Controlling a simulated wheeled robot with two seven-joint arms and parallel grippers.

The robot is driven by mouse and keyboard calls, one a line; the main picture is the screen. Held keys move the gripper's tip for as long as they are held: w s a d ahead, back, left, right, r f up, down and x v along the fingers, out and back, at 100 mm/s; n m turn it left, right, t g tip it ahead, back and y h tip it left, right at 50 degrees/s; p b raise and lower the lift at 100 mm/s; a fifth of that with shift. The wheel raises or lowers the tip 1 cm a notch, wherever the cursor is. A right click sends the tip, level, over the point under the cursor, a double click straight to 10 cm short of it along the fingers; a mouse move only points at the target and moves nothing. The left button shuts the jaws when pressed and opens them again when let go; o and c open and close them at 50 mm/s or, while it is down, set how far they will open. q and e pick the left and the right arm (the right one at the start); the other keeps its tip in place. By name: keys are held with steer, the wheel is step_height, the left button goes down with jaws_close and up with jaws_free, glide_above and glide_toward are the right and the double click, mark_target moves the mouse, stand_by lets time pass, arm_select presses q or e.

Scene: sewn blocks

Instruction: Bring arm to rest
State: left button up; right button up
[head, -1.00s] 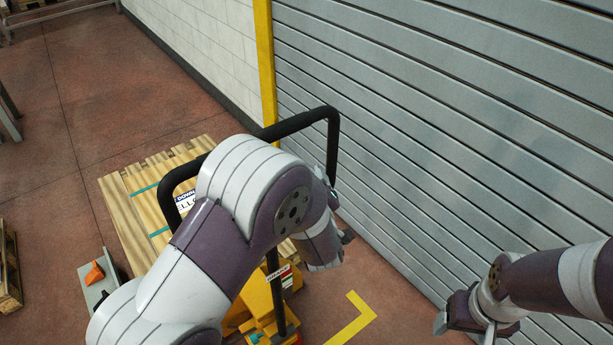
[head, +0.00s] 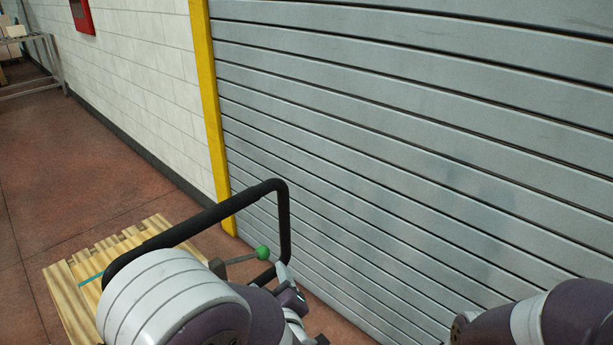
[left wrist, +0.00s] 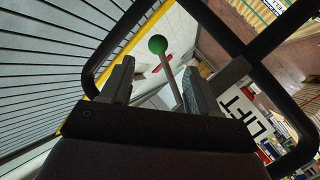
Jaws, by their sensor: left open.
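My left gripper (head: 292,290) is beside the black handle frame (head: 283,225) of a pallet lifter, partly hidden by my own left arm in the head view. In the left wrist view my left gripper (left wrist: 158,78) is open. A lever with a green knob (left wrist: 157,45) shows between its two fingers; I cannot tell if they touch it. The green knob also shows in the head view (head: 262,252), inside the handle frame. Of my right arm, only links show at the lower right; its gripper is out of the picture.
A grey slatted shutter (head: 400,150) fills the right side, close to both arms. A yellow post (head: 207,100) and white block wall (head: 140,70) adjoin it. A wooden pallet (head: 65,290) lies at lower left. The red-brown floor (head: 80,170) at left is clear.

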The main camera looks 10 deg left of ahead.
arm_select(q)
steer(key=s+d+f+m+g+h, duration=0.6)
steer(key=d+f+m+g+h, duration=0.1)
steer(key=d+f+m, duration=0.15)
steer(key=s+a+m+g, duration=0.1)
steer(key=s+a+g, duration=0.2)
steer(key=a, duration=0.4)
steer(key=s+a+r+m+g+y, duration=0.1)
steer(key=s+a+m+g, duration=0.1)
steer(key=s+a, duration=0.4)
steer(key=shift+a+r+g, duration=0.2)
steer(key=shift+a+g, duration=0.3)
steer(key=shift+a, duration=0.4)
